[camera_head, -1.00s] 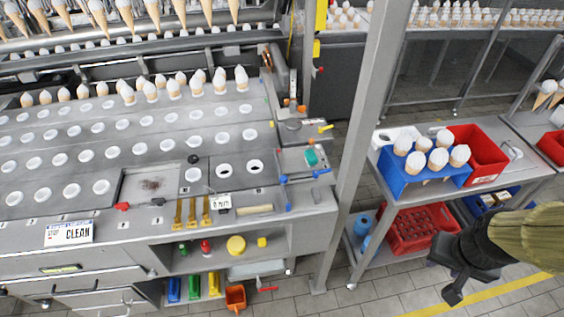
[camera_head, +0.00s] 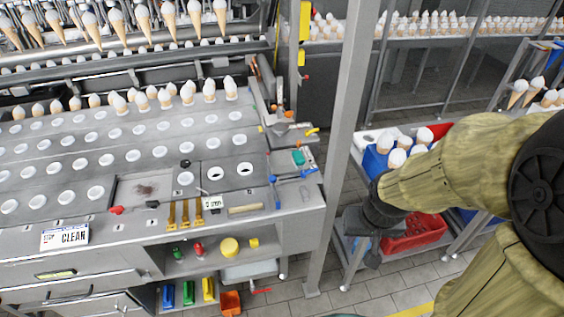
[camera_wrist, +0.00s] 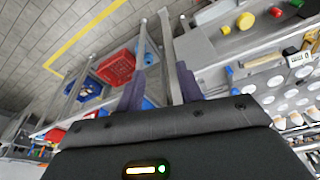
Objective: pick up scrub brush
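A tan, block-shaped item that looks like the scrub brush (camera_head: 245,209) lies on the grey counter near its front edge, right of several yellow-handled tools. It is too small to make out bristles. My gripper (camera_head: 358,246) hangs right of the counter, past the upright post, in front of the shelf cart. It is well apart from the brush. In the wrist view my gripper (camera_wrist: 160,85) shows two dark fingers spread apart with nothing between them.
A grey upright post (camera_head: 345,140) stands between my gripper and the counter (camera_head: 130,232). The cart behind my arm holds a blue bin (camera_head: 374,162) with cones and a red crate (camera_head: 415,232). A shelf under the counter holds a yellow round item (camera_head: 229,247).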

